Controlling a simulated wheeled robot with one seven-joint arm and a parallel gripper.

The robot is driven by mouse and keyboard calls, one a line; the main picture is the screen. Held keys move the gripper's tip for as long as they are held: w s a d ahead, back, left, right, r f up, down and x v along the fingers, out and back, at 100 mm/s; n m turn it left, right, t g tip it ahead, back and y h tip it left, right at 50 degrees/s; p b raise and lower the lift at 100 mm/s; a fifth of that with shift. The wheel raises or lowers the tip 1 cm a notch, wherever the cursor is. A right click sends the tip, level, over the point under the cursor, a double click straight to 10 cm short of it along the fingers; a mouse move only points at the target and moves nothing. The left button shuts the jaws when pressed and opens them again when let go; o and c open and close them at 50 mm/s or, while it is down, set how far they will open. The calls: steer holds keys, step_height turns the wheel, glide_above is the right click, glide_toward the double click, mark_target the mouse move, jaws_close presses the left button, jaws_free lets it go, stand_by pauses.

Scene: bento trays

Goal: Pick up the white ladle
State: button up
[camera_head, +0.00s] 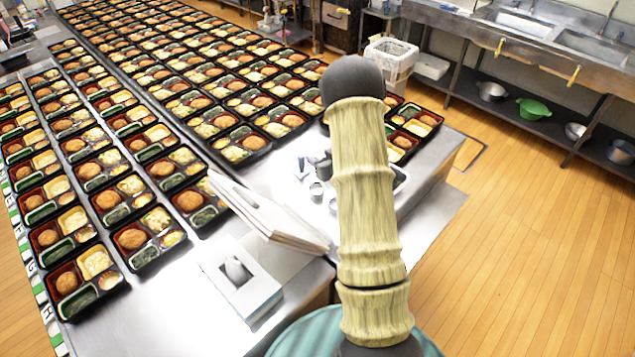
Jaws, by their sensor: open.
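I cannot make out a white ladle for certain. A cluster of small grey and metallic items (316,190) stands on the steel table just left of my arm, too small to tell apart. My own arm, in a pale yellow sleeve with dark joints, rises through the middle and hides part of the table behind it. My gripper does not show.
Many filled bento trays (131,237) cover the steel table (150,318). A white box (262,296) and a leaning white folder-like stack (262,213) lie near the front. A white bin (392,58) stands behind. A sink counter (510,45) is at right; wooden floor (500,260) is clear.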

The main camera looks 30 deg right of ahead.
steer(key=shift+x, duration=1.15)
jaws_close()
